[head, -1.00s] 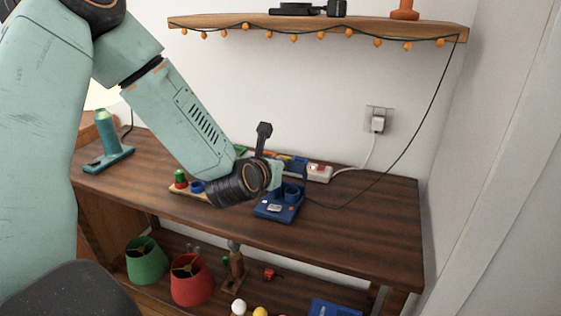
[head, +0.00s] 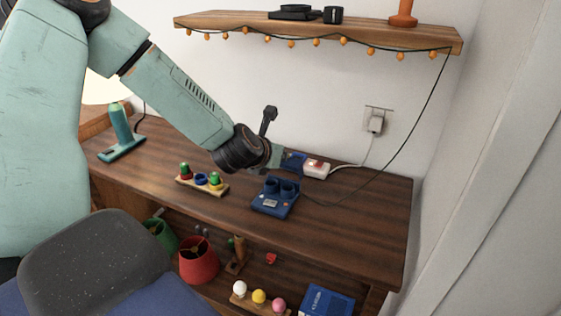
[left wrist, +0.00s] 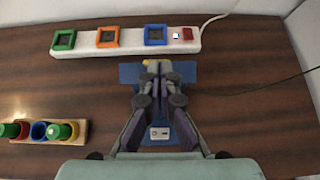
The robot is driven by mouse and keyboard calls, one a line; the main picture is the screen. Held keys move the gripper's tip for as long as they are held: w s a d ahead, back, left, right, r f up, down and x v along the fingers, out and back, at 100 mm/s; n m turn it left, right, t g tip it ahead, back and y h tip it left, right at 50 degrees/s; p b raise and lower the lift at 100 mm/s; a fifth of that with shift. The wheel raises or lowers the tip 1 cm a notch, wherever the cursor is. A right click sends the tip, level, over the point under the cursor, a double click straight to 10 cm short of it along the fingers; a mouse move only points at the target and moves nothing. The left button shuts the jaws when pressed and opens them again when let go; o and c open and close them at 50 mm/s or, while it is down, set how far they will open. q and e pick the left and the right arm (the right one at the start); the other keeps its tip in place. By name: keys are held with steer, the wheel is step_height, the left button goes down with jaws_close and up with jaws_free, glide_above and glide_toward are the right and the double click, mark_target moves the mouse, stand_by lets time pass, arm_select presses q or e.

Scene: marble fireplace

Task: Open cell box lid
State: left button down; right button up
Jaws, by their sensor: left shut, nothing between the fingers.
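The blue cell box (head: 270,207) stands on the wooden desk, with two round blue wells on top and a pale label at its front. In the left wrist view the box (left wrist: 160,133) lies beneath the fingers, which hide much of it. I cannot clearly make out how its lid stands. My left gripper (left wrist: 160,76) is shut and empty, its fingers close together above the box. In the head view its wrist is behind and above the box, apart from it, and the fingers are mostly hidden. My right gripper is not in view.
A wooden holder (head: 214,192) with coloured cells stands left of the box. A white power strip (left wrist: 125,42) with coloured frames lies behind it. A teal lamp base (head: 122,148) is at the left. A shelf (head: 340,30) with string lights hangs above. The desk's front right is clear.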

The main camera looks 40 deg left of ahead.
arm_select(q)
steer(key=shift+w+a+f+b, duration=0.35)
steer(key=shift+w+a, duration=0.1)
steer(key=shift+w, duration=0.2)
steer(key=shift+r+b, duration=0.4)
steer(key=shift+b, duration=0.05)
steer(key=shift+w+a+f, duration=0.15)
steer(key=shift+w+a, duration=0.05)
steer(key=shift+w, duration=0.3)
steer(key=shift+s+d+r, duration=0.2)
steer(key=shift+w+a, duration=0.1)
steer(key=shift+w, duration=0.05)
steer(key=shift+r+p, duration=0.3)
steer(key=shift+r, duration=0.5)
